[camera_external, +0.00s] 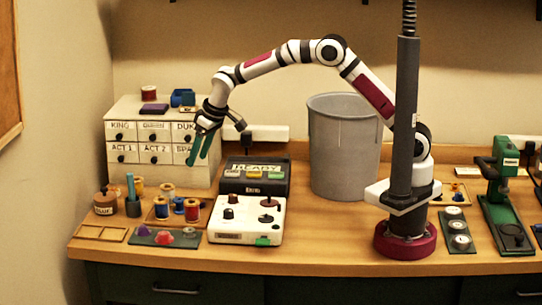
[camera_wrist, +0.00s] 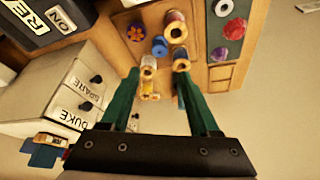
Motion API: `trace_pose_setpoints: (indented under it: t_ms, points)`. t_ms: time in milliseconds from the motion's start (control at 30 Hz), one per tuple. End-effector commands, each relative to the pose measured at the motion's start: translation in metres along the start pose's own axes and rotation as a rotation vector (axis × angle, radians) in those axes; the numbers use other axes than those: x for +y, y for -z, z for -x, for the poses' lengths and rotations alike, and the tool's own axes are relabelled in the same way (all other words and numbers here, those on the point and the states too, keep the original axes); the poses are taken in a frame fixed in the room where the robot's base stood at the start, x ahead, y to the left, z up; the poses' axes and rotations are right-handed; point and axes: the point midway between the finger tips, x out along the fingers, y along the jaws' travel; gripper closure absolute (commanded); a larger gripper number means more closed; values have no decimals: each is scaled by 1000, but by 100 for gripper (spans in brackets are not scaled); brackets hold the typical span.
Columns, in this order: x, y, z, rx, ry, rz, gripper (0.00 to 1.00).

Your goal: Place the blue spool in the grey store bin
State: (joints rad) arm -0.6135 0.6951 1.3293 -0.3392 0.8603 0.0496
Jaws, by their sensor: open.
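My gripper (camera_external: 197,160) is open and empty, with teal fingers pointing down, high above the spools and in front of the drawer cabinet. Its spread fingers (camera_wrist: 157,78) also show in the wrist view.
The labelled drawer cabinet (camera_external: 160,157) stands at the back left. A dark console (camera_external: 254,188) and a white console (camera_external: 247,220) sit between the spools and the bin.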

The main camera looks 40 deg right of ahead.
Motion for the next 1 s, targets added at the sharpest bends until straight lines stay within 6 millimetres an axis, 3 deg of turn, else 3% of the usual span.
trace_pose_setpoints:
  t_ms: [300, 700, 800, 1000]
  points:
    - [-4, 2, -81, 2, 1, 9, 38]
    - [0, 4, -150, 2, 2, 6, 38]
    - [0, 4, -160, 4, 2, 7, 38]
    - [0, 5, -161, 5, 2, 7, 38]
